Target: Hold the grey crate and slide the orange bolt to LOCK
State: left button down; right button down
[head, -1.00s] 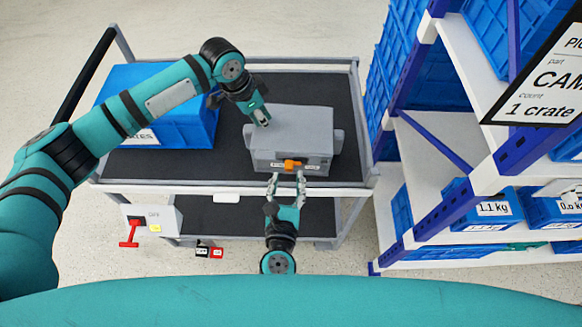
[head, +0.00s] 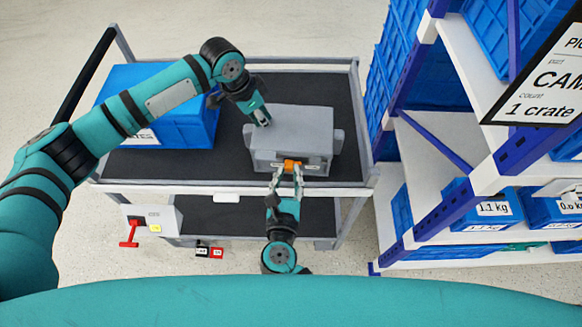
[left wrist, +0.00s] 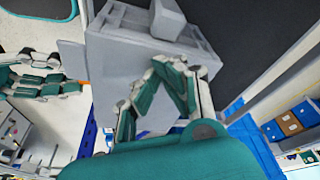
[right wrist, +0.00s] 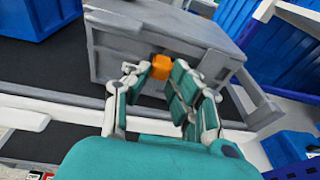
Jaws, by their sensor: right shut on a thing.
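The grey crate (head: 292,130) stands on the cart's dark top shelf. The orange bolt (head: 289,165) sits on its front face, with small labels beside it that I cannot read. My right gripper (head: 287,172) is at the crate's front. In the right wrist view its fingertips lie on either side of the orange bolt (right wrist: 161,67), shut on it. My left gripper (head: 265,122) comes down at the crate's top left. In the left wrist view its fingertips (left wrist: 168,67) come together against the grey crate (left wrist: 115,60), with nothing seen between them.
A blue crate (head: 160,100) stands left on the same cart (head: 240,187). A shelf rack (head: 440,140) with blue bins rises close on the right. A box with a red handle (head: 130,232) hangs at the cart's front left.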

pick_arm(q)
jog(key=shift+f, duration=0.1)
pick_arm(e)
jog(key=shift+d+f, duration=0.1)
jog(key=shift+d, duration=0.55)
jog(key=shift+s+d, duration=0.1)
jog(key=shift+d, duration=0.55)
jog(key=c, duration=1.2)
grip_release()
jog(key=v, duration=0.5)
